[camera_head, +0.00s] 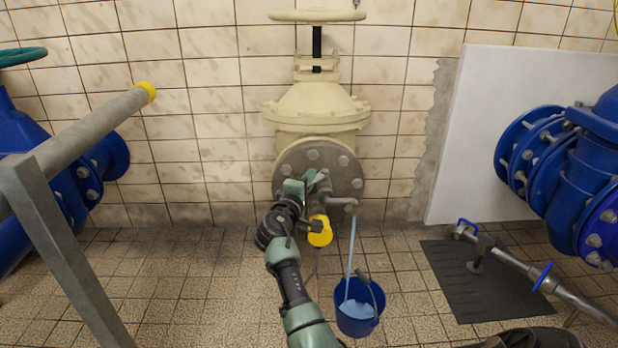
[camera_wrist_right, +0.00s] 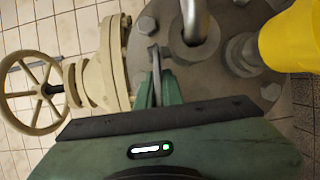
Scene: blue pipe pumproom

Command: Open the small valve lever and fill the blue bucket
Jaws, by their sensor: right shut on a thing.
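The blue bucket (camera_head: 355,318) stands upright on the tiled floor below a small grey spout (camera_head: 344,203). A thin stream of water (camera_head: 351,245) runs from the spout into the bucket, and light-blue water (camera_head: 355,309) shows inside. My right gripper (camera_head: 308,182) is at the small valve in front of the round grey flange. In the right wrist view its fingers (camera_wrist_right: 156,82) are closed around the small grey valve lever (camera_wrist_right: 153,52). The gripper hides most of the lever. My left gripper is in neither view.
A cream gate valve (camera_head: 316,108) with a handwheel stands behind, against the tiled wall. A yellow cap (camera_head: 320,232) sits beside the spout. Blue pipes (camera_head: 575,165) flank both sides. A grey pipe rail (camera_head: 75,145) is at left, and a dark mat (camera_head: 485,290) at right.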

